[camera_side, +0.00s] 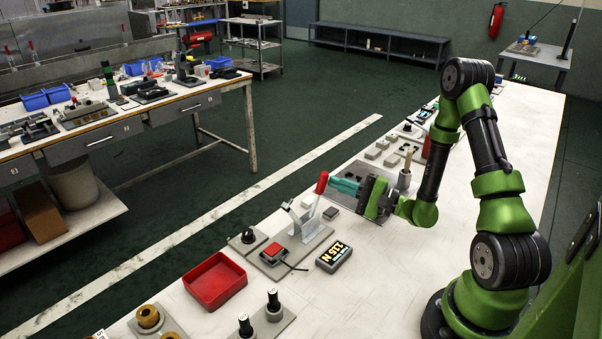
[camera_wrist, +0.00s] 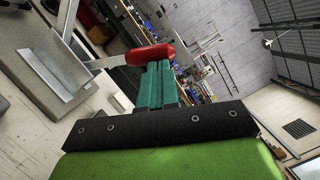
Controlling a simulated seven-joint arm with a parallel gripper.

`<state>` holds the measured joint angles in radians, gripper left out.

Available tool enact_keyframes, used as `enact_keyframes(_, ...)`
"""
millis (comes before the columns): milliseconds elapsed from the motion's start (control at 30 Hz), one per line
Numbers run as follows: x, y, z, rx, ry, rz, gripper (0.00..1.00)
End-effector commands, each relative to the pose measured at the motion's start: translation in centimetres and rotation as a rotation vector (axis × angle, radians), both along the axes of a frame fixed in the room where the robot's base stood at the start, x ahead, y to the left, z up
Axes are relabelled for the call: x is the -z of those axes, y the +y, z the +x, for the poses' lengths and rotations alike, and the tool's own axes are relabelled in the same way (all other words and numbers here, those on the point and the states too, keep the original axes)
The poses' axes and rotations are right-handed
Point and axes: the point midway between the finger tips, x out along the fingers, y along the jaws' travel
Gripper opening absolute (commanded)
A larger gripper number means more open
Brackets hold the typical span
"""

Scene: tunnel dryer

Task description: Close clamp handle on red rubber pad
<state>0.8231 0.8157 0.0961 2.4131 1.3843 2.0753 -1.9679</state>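The clamp (camera_side: 308,228) stands on a grey base plate on the white table in the side view. Its lever is raised, with the red handle (camera_side: 322,182) pointing up. The red rubber pad (camera_side: 273,249) lies on the plate left of the clamp, uncovered. My gripper (camera_side: 334,184) is level, just right of the handle, its teal fingers close together. In the wrist view, the red handle (camera_wrist: 150,54) lies across the tips of my gripper (camera_wrist: 158,68). The fingers look shut, with no handle visible between them; whether they touch it is unclear.
A small display box (camera_side: 334,257) sits right of the plate. A red tray (camera_side: 215,281) and black-topped posts (camera_side: 273,301) stand nearer the front. Grey blocks (camera_side: 373,153) and a cup with a stick (camera_side: 404,176) stand behind. The table's right side is clear.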

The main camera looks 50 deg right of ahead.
Motion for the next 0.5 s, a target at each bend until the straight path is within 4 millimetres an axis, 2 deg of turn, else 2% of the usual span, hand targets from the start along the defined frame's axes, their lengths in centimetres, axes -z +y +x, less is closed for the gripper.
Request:
enact_keyframes(333, -1.6, 2.6, 0.0, -0.004, -0.001, -0.293, 0.0)
enact_keyframes(500, -1.9, 3.6, 0.0, -0.002, 0.0, -0.285, 0.0)
